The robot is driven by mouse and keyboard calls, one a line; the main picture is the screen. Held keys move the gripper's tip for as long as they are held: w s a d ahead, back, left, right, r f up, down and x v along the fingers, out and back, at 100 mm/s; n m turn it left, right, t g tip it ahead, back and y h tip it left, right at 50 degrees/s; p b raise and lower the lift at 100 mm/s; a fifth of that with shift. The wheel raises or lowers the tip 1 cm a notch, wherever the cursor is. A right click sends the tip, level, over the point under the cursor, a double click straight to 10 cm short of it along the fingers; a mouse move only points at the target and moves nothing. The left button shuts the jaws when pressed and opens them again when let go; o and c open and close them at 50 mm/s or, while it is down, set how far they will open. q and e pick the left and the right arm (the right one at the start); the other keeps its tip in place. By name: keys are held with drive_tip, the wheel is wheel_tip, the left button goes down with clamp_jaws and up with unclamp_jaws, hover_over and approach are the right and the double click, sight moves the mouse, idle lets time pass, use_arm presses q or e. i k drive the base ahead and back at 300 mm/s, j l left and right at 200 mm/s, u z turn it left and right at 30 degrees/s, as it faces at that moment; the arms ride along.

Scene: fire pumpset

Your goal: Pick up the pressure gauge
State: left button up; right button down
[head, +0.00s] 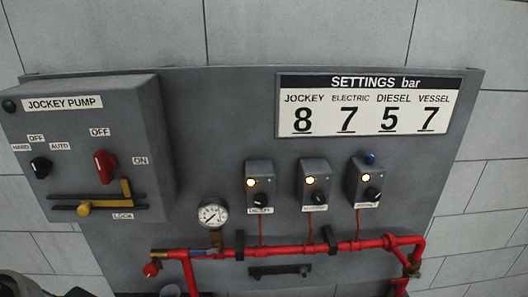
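The pressure gauge (212,213) is a round dial with a white face, dark marks and a needle. It stands upright on a brass-coloured fitting (216,238) above the left part of the red pipe (290,250). Nothing touches the gauge from outside. A dark grey rounded part at the bottom left corner looks like a piece of my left arm. No fingers can be made out there, and it is well apart from the gauge. My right gripper is not in view.
A grey jockey pump box (90,145) with a lever and knobs juts out at the upper left of the gauge. Three small switch boxes (314,184) with lit lamps are to its right. A settings sign (378,105) hangs above. The panel around the gauge is mostly clear.

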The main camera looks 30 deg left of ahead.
sight(213, 213)
drive_tip(key=u, duration=1.25)
